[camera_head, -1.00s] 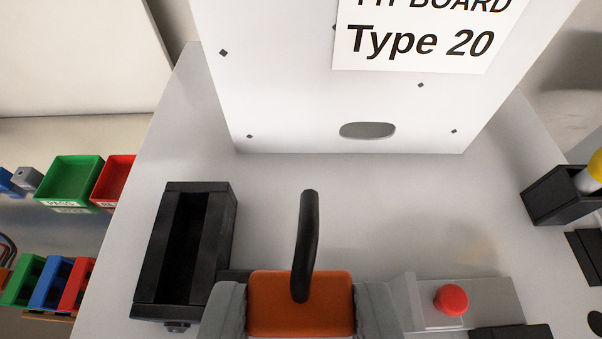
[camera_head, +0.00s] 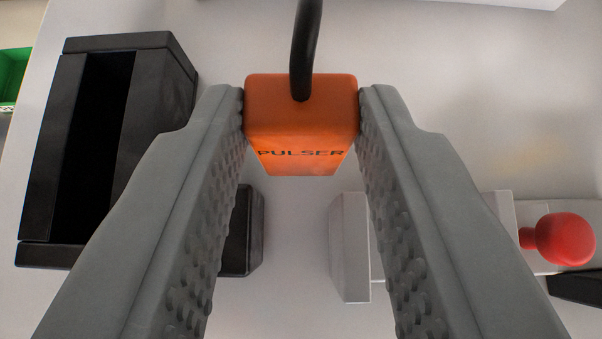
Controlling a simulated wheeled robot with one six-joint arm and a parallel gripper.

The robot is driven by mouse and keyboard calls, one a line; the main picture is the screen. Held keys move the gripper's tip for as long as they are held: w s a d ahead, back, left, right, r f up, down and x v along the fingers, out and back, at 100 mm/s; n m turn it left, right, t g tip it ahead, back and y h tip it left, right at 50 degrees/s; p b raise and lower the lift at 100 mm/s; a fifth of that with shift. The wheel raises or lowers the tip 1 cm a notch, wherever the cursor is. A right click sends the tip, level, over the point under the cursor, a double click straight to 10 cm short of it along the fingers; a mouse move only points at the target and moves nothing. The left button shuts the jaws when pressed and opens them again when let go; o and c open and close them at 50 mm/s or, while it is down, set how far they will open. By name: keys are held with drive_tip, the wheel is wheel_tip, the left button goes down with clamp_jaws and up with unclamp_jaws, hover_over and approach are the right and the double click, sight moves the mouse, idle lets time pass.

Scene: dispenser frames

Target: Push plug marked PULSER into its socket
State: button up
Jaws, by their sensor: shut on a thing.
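The orange plug (camera_head: 302,115) marked PULSER is held between the tips of my gripper (camera_head: 302,120), its lettering facing the camera. A black cable (camera_head: 305,45) rises from its top. Both grey fingers press on its sides. The plug appears to be above the light grey table. I cannot make out its socket in this view; the plug and fingers cover part of the scene below.
A black open box (camera_head: 105,150) stands at the left. A smaller black block (camera_head: 243,232) lies partly behind the left finger. A light grey block (camera_head: 349,248) and a red knob (camera_head: 565,239) are at the right. A green bin (camera_head: 12,75) shows at the left edge.

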drive_tip(key=shift+f, duration=0.95)
drive_tip(key=o, duration=1)
drive_tip(key=shift+f, duration=0.1)
drive_tip(key=shift+c, duration=0.2)
drive_tip(key=shift+s+r, duration=0.15)
drive_tip(key=shift+r, duration=0.1)
drive_tip(key=v, duration=1.1)
drive_tip(key=shift+s+r, duration=0.15)
drive_tip(key=shift+s, duration=0.1)
